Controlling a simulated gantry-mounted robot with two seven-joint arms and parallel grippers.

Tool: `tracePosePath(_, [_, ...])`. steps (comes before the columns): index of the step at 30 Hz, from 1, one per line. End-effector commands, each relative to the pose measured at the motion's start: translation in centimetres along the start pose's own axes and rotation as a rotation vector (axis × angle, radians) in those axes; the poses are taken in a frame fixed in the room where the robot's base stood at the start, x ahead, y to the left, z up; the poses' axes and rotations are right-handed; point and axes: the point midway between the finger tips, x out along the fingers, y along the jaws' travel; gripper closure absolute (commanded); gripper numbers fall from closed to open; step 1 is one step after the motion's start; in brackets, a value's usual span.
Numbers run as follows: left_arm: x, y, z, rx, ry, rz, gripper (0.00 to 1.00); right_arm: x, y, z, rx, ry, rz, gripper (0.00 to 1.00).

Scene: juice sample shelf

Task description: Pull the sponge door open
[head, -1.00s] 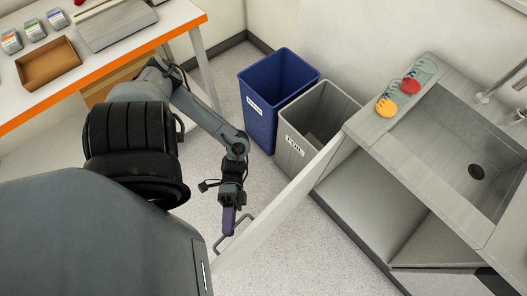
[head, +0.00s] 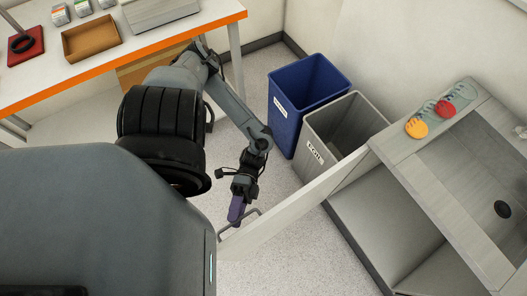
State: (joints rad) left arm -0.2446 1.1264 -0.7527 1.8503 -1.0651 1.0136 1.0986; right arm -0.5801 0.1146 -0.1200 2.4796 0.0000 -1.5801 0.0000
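The pale door (head: 290,207) of the sink cabinet stands wide open, its free end pointing to the lower left in the head view. A thin bar handle (head: 257,211) sits near that free end. My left gripper (head: 236,214), with purple fingers, is at the handle, pointing down. The fingers overlap the handle in the picture; whether they are shut around it I cannot tell. The inside of the cabinet (head: 385,215) shows beside the door. My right gripper is out of view.
A blue bin (head: 306,98) and a grey bin (head: 332,135) stand behind the door. A red sponge (head: 446,109) and an orange one (head: 416,128) lie on the sink counter (head: 405,160). An orange-edged table (head: 160,45) is at upper left.

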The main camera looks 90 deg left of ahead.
Motion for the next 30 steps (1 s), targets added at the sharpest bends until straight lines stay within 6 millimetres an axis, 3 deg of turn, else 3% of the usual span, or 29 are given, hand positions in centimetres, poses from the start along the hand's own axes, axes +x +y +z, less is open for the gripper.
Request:
tracePosePath(8, [-1.4, -0.3, 0.1, -0.002, -0.001, -0.005, 0.64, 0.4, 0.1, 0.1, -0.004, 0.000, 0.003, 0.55])
tracePosePath(21, [-8.6, -0.4, -0.1, 0.001, 0.000, -0.005, 0.64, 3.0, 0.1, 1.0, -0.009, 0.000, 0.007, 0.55])
tracePosePath(30, [-10.7, -0.1, 0.0, 0.000, 0.000, 0.000, 0.64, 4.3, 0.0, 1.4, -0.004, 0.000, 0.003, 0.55])
